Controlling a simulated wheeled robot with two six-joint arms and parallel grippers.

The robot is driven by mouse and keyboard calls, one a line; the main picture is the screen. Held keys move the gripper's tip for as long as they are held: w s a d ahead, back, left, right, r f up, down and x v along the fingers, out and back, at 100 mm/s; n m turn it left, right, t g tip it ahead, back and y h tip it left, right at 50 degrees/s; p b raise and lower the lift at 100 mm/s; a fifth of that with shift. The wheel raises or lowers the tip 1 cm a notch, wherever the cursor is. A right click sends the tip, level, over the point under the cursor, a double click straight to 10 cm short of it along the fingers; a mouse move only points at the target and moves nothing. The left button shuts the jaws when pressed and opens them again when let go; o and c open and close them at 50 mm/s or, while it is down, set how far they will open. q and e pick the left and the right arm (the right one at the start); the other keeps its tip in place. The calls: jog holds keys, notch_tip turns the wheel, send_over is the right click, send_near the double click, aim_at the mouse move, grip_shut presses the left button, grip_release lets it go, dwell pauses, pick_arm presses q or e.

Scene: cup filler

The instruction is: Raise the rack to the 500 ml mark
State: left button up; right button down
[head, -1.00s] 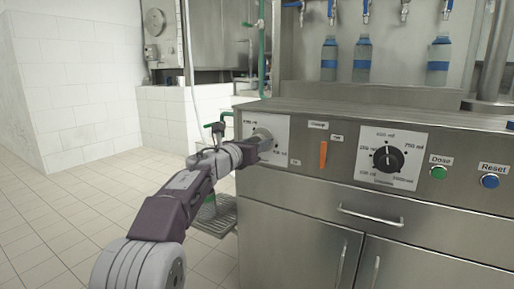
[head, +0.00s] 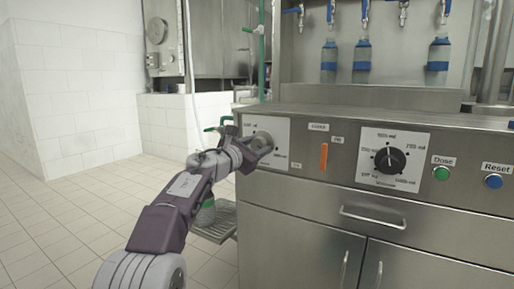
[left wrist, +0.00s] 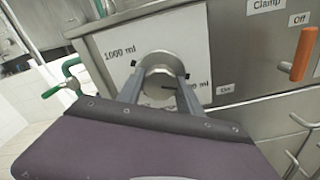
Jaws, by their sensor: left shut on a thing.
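My left gripper (head: 262,142) is at the round metal knob on a white dial plate (head: 280,152), at the left end of the steel front. In the left wrist view its two fingers (left wrist: 158,80) are shut on the knob (left wrist: 160,62), one on each side. The plate shows "1000 ml" at upper left and a partly covered "ml" mark at right. The knob's pointer setting is not clear. Three bottles with blue bands (head: 361,62) stand upright under the taps at the back; the rack itself cannot be made out clearly. My right gripper is out of view.
Right of the plate are an orange lever (head: 324,157), labelled Clamp in the wrist view, and a black volume dial (head: 390,160). The green Dose (head: 441,173) and blue Reset (head: 494,181) buttons are further right. A green tap (head: 222,124) is close left of my gripper. Tiled floor is free at left.

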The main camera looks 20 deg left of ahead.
pick_arm(q)
jog(key=shift+f, duration=0.1)
jog(key=o, duration=1.4)
jog(key=shift+c, duration=0.2)
jog(key=b+v, duration=0.1)
jog(key=v, duration=0.8)
